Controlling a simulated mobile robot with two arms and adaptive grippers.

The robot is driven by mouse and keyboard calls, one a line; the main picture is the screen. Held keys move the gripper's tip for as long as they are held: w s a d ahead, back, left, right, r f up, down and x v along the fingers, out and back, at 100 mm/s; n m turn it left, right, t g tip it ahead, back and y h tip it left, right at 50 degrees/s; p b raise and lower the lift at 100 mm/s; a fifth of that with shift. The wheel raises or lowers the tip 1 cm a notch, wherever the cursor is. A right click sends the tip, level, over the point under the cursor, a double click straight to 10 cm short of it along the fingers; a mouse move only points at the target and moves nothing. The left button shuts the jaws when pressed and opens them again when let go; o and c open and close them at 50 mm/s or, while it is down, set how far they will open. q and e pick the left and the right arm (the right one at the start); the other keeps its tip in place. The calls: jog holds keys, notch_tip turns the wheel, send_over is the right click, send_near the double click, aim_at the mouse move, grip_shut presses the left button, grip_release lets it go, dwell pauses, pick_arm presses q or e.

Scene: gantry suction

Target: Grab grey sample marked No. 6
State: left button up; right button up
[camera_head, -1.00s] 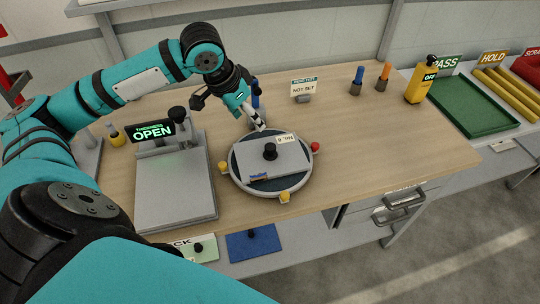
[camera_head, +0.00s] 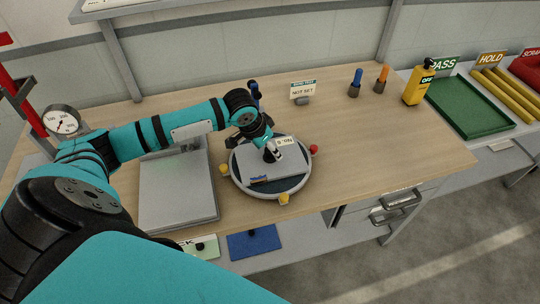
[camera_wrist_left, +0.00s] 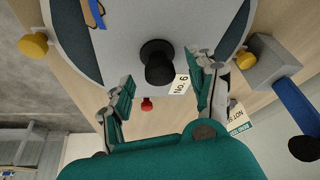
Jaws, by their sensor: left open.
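The grey sample (camera_head: 294,164) is a flat plate with a white label reading No. 6. It lies on a round dark turntable (camera_head: 246,187) with a pale rim and coloured knobs. In the left wrist view the sample (camera_wrist_left: 118,47) shows its black knob (camera_wrist_left: 157,60) and the label. My left gripper (camera_head: 272,156) is over the middle of the sample, hiding most of the knob in the head view. In the wrist view its two fingers (camera_wrist_left: 165,88) are open, one on each side of the knob's line, with no grip on it visible. My right gripper is not seen.
A grey platform device (camera_head: 178,190) stands left of the turntable, partly behind my arm. A NOT SET sign (camera_head: 303,91), blue and orange markers (camera_head: 356,82) and a yellow bottle (camera_head: 419,83) stand behind. A green tray (camera_head: 470,106) is at right. The table's right half is mostly clear.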

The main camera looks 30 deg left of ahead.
pick_arm(q)
jog(key=shift+x, duration=1)
jog(key=shift+r, duration=0.1)
jog(key=shift+c, duration=0.3)
grip_shut()
